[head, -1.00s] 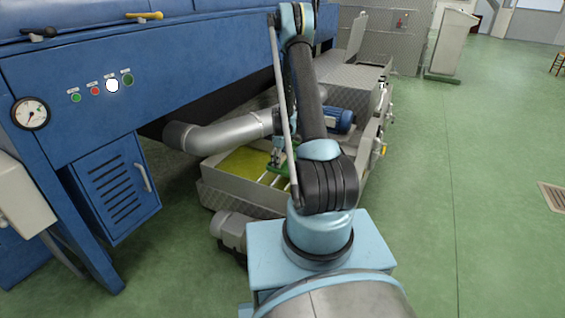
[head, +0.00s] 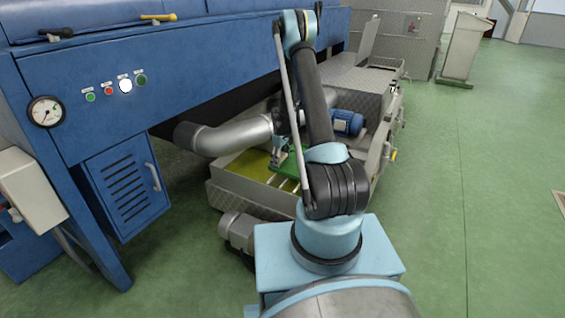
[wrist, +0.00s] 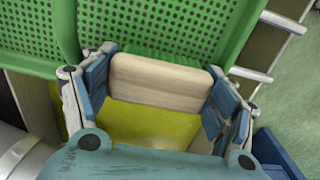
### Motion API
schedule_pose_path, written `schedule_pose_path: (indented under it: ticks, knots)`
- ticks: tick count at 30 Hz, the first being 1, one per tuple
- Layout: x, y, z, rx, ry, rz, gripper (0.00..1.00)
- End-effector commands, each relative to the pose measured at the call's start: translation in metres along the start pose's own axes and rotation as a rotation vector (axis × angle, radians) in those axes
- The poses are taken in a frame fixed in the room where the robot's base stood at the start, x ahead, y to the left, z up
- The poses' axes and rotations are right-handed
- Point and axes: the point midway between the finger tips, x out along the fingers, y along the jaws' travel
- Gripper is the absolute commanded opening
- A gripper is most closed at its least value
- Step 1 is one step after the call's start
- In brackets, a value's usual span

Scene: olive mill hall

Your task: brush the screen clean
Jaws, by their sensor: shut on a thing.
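My gripper (wrist: 158,78) is shut on the pale wooden block of a brush (wrist: 155,82), with blue pads at both its ends. The green perforated screen (wrist: 150,30) fills the top of the wrist view. The brush block overlaps the screen's near edge in that picture; I cannot tell whether they touch. In the head view my gripper (head: 279,150) is small and partly behind my arm, beside the green screen (head: 290,164) over the metal tank.
Yellow-green liquid (head: 243,165) lies in the open metal tank (head: 240,199). A grey pipe (head: 230,136) runs in from the left, and a blue motor (head: 347,122) stands behind. The blue machine (head: 200,75) overhangs on the left. Green floor on the right is clear.

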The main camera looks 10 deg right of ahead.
Motion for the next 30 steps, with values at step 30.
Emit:
schedule_pose_path:
  ticks: [30]
  knots:
    - [-0.053,0.0,-0.001,0.001,0.0,0.0,0.56]
